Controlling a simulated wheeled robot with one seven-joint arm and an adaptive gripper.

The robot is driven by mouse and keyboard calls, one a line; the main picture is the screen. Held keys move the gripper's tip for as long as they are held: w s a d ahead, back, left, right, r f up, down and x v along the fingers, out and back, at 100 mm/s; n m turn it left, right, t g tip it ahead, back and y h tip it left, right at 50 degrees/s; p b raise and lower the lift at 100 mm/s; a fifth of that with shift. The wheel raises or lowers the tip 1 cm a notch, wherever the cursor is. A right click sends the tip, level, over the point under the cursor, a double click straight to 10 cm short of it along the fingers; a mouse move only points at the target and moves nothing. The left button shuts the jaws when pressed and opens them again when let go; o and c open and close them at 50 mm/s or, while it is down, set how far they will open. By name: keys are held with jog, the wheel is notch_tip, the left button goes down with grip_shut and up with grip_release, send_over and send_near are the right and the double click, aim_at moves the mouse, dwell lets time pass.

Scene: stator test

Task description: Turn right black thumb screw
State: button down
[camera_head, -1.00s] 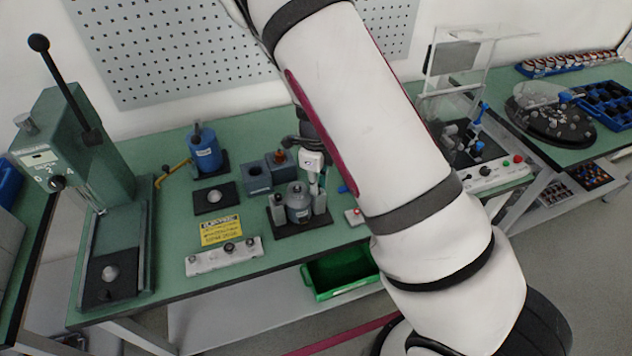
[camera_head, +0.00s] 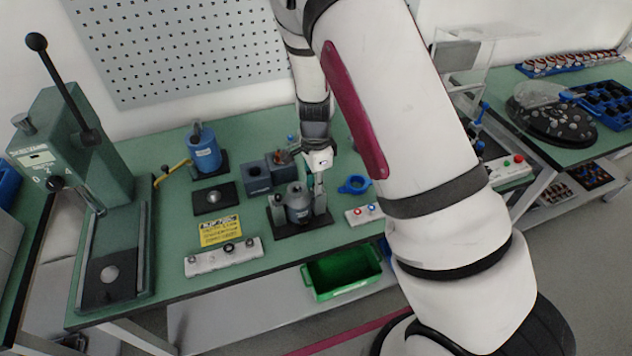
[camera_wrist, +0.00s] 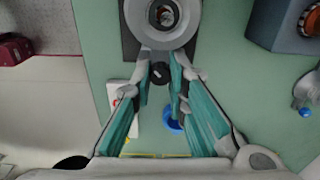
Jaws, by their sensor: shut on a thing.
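A grey metal cylinder (camera_head: 298,205) stands in a dark-based fixture (camera_head: 302,230) on the green bench. My gripper (camera_head: 319,192) points down at the right side of this fixture. In the wrist view the cylinder (camera_wrist: 160,22) is seen from above, with a round opening in its top. A small black thumb screw (camera_wrist: 160,72) sits just below it there. The teal fingers of my gripper (camera_wrist: 161,66) reach to either side of the screw and are shut on it. The screw cannot be made out in the head view.
A blue ring (camera_head: 354,185) and a small button box (camera_head: 365,213) lie right of the fixture. Grey blocks (camera_head: 258,178) stand behind it to the left. A white strip with knobs (camera_head: 222,257) lies at the front left. A lever press (camera_head: 75,150) stands far left.

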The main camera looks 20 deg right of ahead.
jog(key=shift+n, duration=0.7)
jog(key=c, duration=1.5)
grip_release()
jog(key=shift+c, duration=0.2)
notch_tip(320, 180, up, 12)
jog(key=shift+a, duration=0.1)
